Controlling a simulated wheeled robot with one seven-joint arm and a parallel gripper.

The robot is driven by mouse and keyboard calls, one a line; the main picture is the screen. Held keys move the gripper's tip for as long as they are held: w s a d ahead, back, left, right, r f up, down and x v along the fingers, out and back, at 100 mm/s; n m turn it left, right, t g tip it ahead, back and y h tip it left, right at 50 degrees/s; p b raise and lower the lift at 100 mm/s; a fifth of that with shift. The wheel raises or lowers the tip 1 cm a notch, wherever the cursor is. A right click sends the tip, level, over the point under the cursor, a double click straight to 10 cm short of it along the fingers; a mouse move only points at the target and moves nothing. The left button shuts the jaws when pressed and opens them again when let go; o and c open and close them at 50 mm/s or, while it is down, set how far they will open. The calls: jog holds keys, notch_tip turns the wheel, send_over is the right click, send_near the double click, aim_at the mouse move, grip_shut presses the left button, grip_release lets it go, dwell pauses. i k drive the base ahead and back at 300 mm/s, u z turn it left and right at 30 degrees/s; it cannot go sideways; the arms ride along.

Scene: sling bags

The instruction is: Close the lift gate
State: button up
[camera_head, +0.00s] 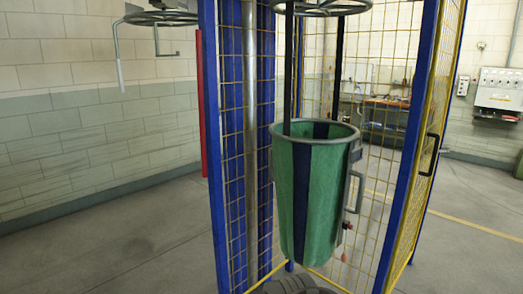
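The lift cage has blue posts and yellow wire mesh. A yellow-framed mesh panel (420,130) stands at its right side, against a blue post (405,160). It carries a black handle (432,155) and looks like the gate. I cannot tell for sure whether it is open or shut. A green and dark blue sling bag (315,195) hangs within the cage from a dark vertical bar. My gripper is not in view.
A red strip (201,100) runs along the left post. A round spoked frame (160,18) with hooks hangs at upper left. A workbench (385,115) and a grey wall panel (499,92) stand behind. Open floor (110,240) lies to the left and right.

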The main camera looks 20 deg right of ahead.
aim_at(437, 138)
jog(key=z, duration=2.6)
jog(key=i, duration=3.1)
jog(key=u, duration=2.9)
